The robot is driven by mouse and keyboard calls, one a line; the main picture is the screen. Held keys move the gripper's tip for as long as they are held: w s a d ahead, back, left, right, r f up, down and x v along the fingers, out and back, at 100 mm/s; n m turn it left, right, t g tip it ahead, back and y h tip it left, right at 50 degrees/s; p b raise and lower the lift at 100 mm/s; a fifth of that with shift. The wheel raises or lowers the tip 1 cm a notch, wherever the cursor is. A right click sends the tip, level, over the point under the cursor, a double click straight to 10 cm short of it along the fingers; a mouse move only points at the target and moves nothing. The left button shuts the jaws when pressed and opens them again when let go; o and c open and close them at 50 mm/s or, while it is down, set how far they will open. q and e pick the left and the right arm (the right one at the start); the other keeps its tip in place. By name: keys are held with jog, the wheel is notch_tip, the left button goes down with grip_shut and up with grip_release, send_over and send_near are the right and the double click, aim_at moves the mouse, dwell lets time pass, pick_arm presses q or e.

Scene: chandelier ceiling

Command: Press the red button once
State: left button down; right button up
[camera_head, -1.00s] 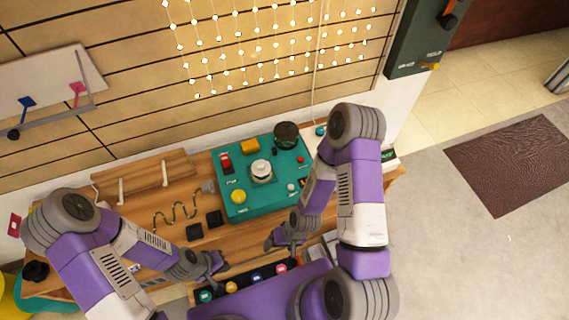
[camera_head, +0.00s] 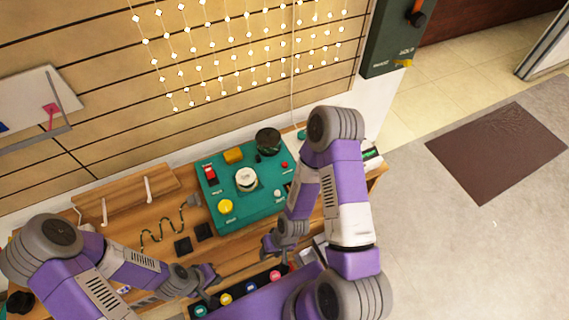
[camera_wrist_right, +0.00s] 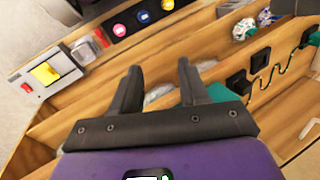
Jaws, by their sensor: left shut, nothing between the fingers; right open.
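A small red button (camera_head: 284,164) sits on the right side of the teal panel (camera_head: 235,214) in the head view. A pink-red round button (camera_head: 276,275) is at the right end of the row on the front black strip; I cannot tell which one the task means. My right gripper (camera_head: 268,247) is open and empty over the bench, in front of the teal panel and apart from both buttons. Its two dark fingers show in the right wrist view (camera_wrist_right: 158,85). My left gripper (camera_head: 209,291) is shut and empty near the left part of the front strip.
The teal panel also carries a red rocker switch (camera_head: 210,173), a yellow button (camera_head: 225,207), a white knob (camera_head: 246,179) and a dark cylinder (camera_head: 268,142). Teal, yellow and blue (camera_head: 252,286) buttons share the front strip. Black blocks (camera_head: 183,246) and a wavy wire lie left.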

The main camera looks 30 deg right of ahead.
grip_shut()
dwell(1.3)
